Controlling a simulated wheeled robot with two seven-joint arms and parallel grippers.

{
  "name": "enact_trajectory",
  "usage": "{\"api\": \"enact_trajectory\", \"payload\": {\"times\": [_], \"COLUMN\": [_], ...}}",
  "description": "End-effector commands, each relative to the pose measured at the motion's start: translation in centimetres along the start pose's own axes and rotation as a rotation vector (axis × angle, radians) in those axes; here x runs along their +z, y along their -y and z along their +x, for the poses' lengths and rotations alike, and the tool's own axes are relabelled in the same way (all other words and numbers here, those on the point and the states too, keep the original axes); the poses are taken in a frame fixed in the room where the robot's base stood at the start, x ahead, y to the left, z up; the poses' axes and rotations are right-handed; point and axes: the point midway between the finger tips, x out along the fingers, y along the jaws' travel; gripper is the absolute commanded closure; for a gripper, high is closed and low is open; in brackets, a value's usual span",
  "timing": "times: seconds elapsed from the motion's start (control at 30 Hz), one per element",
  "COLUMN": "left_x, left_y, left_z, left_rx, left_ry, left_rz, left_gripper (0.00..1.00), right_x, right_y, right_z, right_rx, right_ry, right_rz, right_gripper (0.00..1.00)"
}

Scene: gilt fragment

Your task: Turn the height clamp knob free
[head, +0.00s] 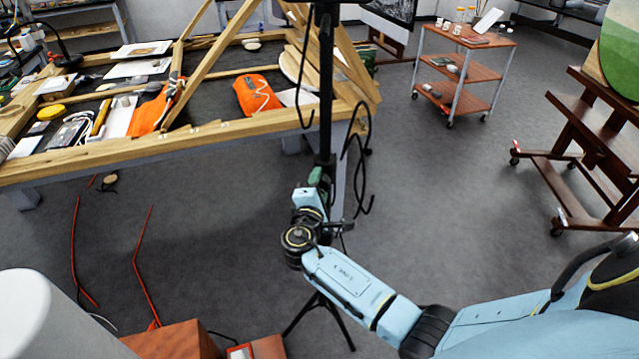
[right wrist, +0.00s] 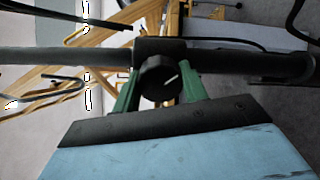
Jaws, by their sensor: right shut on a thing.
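A black upright pole (head: 326,90) of a stand rises through the middle of the head view, with tripod legs (head: 330,322) on the floor below. In the right wrist view the pole (right wrist: 60,62) runs sideways through a dark clamp collar (right wrist: 165,46). A round black clamp knob (right wrist: 158,78) with a short white mark faces the camera. My right gripper (right wrist: 160,92) has its green fingers on both sides of the knob and is shut on it. In the head view my right gripper (head: 316,178) is at the pole, and the knob is hidden. My left gripper is out of view.
A wooden-framed worktable (head: 240,126) with orange items and tools stands behind at left. Black cables (head: 362,150) hang beside the pole. A trolley (head: 466,52) and a wooden easel (head: 590,150) stand at right. Red cables (head: 140,260) lie on the floor at left.

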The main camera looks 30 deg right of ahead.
Motion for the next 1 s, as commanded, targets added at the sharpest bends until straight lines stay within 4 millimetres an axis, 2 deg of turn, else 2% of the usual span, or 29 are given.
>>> {"api": "enact_trajectory", "payload": {"times": [0.4,0.43,0.6,0.87,1.0], "left_x": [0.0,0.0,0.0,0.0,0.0], "left_y": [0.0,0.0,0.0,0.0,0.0], "left_z": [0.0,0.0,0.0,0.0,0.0], "left_rx": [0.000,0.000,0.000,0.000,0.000], "left_ry": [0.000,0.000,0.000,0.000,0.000], "left_rz": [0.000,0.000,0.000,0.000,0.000], "left_gripper": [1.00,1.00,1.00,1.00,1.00], "right_x": [-0.1,-0.1,-0.1,0.0,-0.1], "right_y": [0.3,0.3,0.2,0.1,0.1], "right_z": [-0.1,-0.1,-0.1,-0.1,-1.2], "right_rx": [-0.005,-0.005,-0.004,-0.002,-0.002], "right_ry": [-0.001,-0.001,-0.001,-0.001,-0.003], "right_rz": [-0.010,-0.009,-0.008,-0.007,-0.006], "right_gripper": [0.80,0.56,0.35,0.35,0.35]}}
